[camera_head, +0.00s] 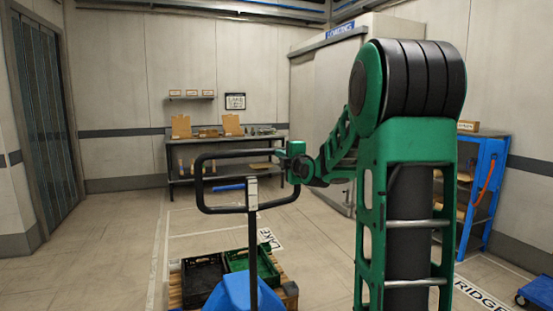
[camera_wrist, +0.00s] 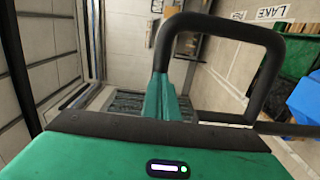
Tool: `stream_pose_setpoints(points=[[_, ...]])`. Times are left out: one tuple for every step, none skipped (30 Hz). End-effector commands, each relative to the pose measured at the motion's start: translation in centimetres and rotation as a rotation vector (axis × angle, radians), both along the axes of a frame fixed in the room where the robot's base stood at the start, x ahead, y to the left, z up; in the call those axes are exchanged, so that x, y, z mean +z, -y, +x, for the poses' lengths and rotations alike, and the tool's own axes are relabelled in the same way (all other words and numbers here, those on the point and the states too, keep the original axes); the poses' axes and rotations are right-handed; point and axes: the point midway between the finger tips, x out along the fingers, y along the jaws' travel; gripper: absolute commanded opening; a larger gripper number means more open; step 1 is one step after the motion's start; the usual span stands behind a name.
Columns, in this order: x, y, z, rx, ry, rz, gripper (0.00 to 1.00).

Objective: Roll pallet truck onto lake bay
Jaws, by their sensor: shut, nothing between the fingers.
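The pallet truck shows its black loop handle (camera_head: 203,182) and blue body (camera_head: 232,294) at the bottom centre of the head view. Its load is a wooden pallet (camera_head: 174,290) bearing a black crate (camera_head: 187,279) and a green crate (camera_head: 265,264). The white LAKE floor label (camera_head: 270,238) lies just beyond the load, on a pale floor line. My gripper (camera_head: 293,168) is shut and empty at the handle's right side. In the wrist view its green finger (camera_wrist: 166,98) is beside the handle (camera_wrist: 222,27); I cannot tell whether they touch.
A workbench (camera_head: 215,135) with clipboards stands along the back wall. A blue rack (camera_head: 484,185) is at right, with a blue wheeled item (camera_head: 538,292) below it. A RIDGE label (camera_head: 482,297) marks the right floor. The left floor (camera_head: 95,240) is clear.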

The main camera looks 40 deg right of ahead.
Motion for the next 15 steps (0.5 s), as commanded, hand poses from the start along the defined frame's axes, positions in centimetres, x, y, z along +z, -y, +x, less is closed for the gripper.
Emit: stream_pose_setpoints(points=[[0.3, 0.0, 0.4, 0.003, 0.006, -0.002, 0.0], [0.3, 0.0, 0.5, 0.003, 0.006, -0.002, 0.0], [0.3, 0.0, 0.6, 0.003, 0.006, -0.002, 0.0], [0.3, 0.0, 0.7, 0.003, 0.006, -0.002, 0.0], [0.3, 0.0, 0.8, 0.003, 0.006, -0.002, 0.0], [0.3, 0.1, 0.9, 0.003, 0.006, -0.002, 0.0], [0.3, 0.1, 1.0, 0.003, 0.005, -0.003, 0.0], [0.3, 0.1, 1.1, 0.003, 0.005, -0.002, 0.0], [0.3, 0.2, 1.2, 0.003, 0.005, -0.002, 0.0], [0.3, 0.2, 1.3, 0.002, 0.005, -0.002, 0.0], [0.3, 0.3, 1.4, 0.002, 0.005, -0.002, 0.0], [0.3, 0.3, 1.5, 0.002, 0.004, -0.003, 0.0], [0.2, 0.4, 1.6, 0.002, 0.004, -0.003, 0.0], [0.2, 0.4, 1.7, 0.002, 0.004, -0.003, 0.0], [0.2, 0.4, 1.9, 0.001, 0.004, -0.003, 0.0]])
